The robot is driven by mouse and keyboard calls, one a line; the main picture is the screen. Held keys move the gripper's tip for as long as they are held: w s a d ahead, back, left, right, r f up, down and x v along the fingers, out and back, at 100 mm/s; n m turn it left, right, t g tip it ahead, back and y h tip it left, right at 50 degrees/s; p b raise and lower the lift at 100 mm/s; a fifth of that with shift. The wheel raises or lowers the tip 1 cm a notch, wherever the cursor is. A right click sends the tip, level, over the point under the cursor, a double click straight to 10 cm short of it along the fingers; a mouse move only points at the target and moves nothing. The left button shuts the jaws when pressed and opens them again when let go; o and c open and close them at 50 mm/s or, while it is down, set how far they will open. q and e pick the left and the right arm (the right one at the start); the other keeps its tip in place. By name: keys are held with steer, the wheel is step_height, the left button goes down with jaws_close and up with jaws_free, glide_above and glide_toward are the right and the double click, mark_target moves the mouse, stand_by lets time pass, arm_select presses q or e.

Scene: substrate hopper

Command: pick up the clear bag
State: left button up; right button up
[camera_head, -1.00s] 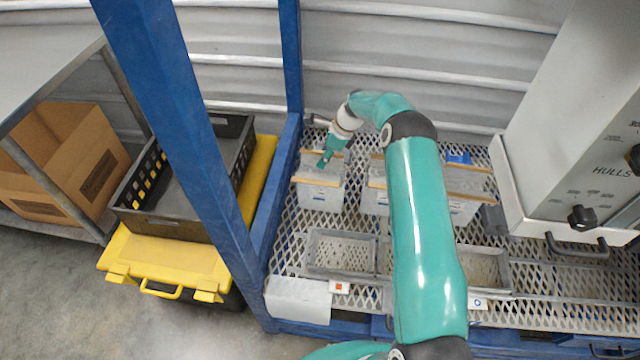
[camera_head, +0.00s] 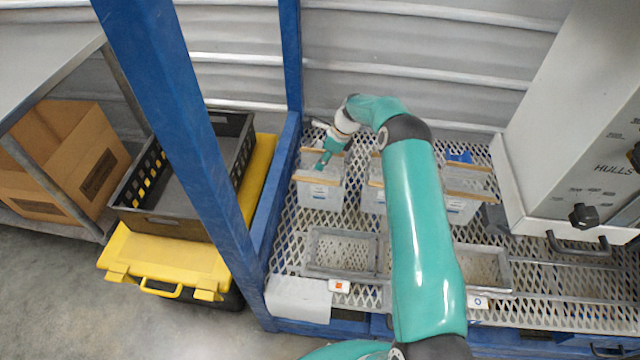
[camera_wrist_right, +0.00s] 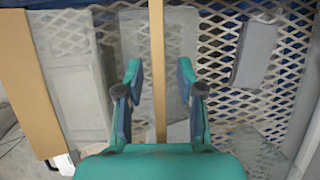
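A clear bag (camera_head: 319,196) with pale wooden strips along its top stands on the mesh shelf at the left of a row of similar bags. My right gripper (camera_head: 323,164) is over it, reaching down from the back. In the right wrist view my right gripper (camera_wrist_right: 160,85) is open, with a thin wooden strip (camera_wrist_right: 157,60) running between its two apart fingers. A wider wooden strip (camera_wrist_right: 35,85) lies to the left there, with hazy see-through film near it. Whether the fingers touch the strip, I cannot tell. My left gripper is not in view.
Other strip-topped bags (camera_head: 460,207) stand to the right, partly behind my arm. Empty wire-floored trays (camera_head: 342,233) are in front. A blue post (camera_head: 190,130) stands left of the shelf. A grey hopper (camera_head: 575,130) stands at the right.

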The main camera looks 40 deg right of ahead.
jaws_close()
stand_by(0.5)
steer(key=shift+s, duration=0.1)
